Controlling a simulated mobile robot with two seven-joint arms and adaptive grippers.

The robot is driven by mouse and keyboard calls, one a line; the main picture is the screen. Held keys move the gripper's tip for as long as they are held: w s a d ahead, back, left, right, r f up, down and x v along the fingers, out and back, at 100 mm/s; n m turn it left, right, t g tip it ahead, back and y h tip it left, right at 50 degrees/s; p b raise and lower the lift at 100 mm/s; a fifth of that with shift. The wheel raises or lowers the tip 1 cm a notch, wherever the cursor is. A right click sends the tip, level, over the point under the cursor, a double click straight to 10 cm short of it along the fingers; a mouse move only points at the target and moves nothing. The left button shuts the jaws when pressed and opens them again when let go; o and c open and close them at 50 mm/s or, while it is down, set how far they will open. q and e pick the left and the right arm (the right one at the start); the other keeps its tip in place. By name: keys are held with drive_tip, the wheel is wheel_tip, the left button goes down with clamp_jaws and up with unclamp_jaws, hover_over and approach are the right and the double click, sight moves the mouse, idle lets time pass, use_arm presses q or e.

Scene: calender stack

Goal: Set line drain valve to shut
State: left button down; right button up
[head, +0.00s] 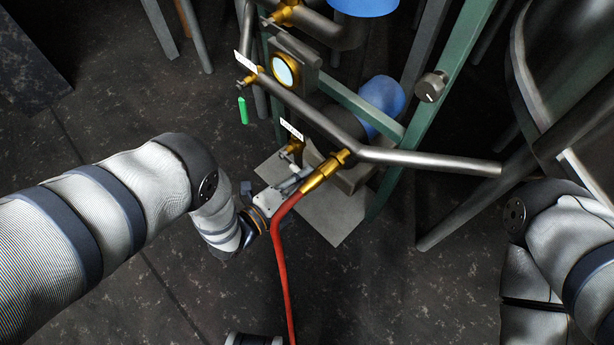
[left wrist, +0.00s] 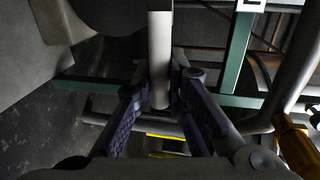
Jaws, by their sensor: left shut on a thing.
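A small brass valve (head: 293,147) with a white tag (head: 291,130) sits on the lower part of the pipe stand, beside the brass hose fitting (head: 325,171). My left gripper (head: 297,178) is at this valve, behind the red hose. In the left wrist view the gripper (left wrist: 168,100) is shut on a pale, rounded handle (left wrist: 160,50), which hangs between its fingers. The handle's joint with the valve is hidden. Another brass valve (head: 248,80) higher up has a hanging green handle (head: 243,110) and a tag (head: 245,62). The tag writing is too small to read. My right gripper is out of view.
A red hose (head: 281,262) runs down from the brass fitting, close to my left gripper. A steel pipe (head: 430,161) crosses above. A round gauge (head: 286,70), green frame posts (head: 443,75) and blue parts (head: 382,97) stand around. The floor at lower centre is mostly clear.

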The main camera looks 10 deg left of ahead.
use_arm(q)
drive_tip(key=shift+a+f, duration=0.15)
idle(0.3)
drive_tip(key=c, duration=1.6)
unclamp_jaws()
drive_tip(key=v, duration=1.2)
